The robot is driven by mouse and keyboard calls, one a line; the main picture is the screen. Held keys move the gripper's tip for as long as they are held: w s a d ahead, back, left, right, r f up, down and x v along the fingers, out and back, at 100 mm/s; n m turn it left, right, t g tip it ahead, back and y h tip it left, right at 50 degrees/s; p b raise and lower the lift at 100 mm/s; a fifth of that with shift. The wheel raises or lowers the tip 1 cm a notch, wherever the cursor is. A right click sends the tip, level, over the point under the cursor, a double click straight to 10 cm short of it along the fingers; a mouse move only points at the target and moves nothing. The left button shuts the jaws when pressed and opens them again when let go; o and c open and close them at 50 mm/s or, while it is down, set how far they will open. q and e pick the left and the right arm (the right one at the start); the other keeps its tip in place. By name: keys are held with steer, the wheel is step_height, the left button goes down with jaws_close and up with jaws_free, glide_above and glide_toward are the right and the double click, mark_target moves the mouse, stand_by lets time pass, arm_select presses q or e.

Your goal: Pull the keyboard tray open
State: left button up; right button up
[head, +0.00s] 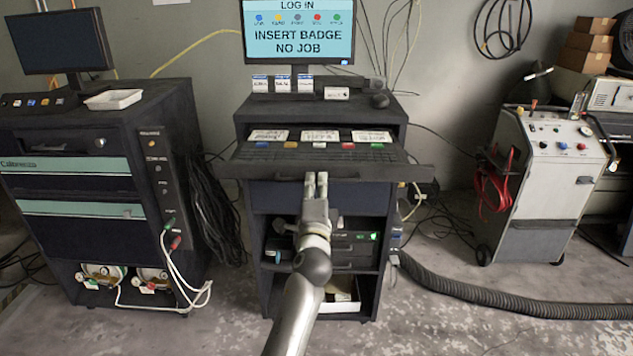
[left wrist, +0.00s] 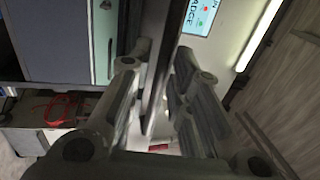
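The keyboard tray (head: 232,171) is a dark shelf in the middle cabinet (head: 258,200), below its top. It holds a dark keyboard (head: 275,154) and stands out in front of the cabinet face. A dark handle (head: 344,179) runs along its front edge. My left gripper (head: 317,178) is at the middle of that edge, its two fingers close together. In the left wrist view the fingers (left wrist: 158,75) lie on both sides of a dark bar at the tray front and appear shut on it. The exact contact is hard to see. My right gripper is not in view.
A screen (head: 298,32) stands on the cabinet. A dark cabinet (head: 60,180) with cables is at the left. A grey wheeled machine (head: 548,175) with a red cable is at the right. A thick hose (head: 500,305) lies on the floor at the right.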

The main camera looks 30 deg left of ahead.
arm_select(q)
steer(key=v, duration=1)
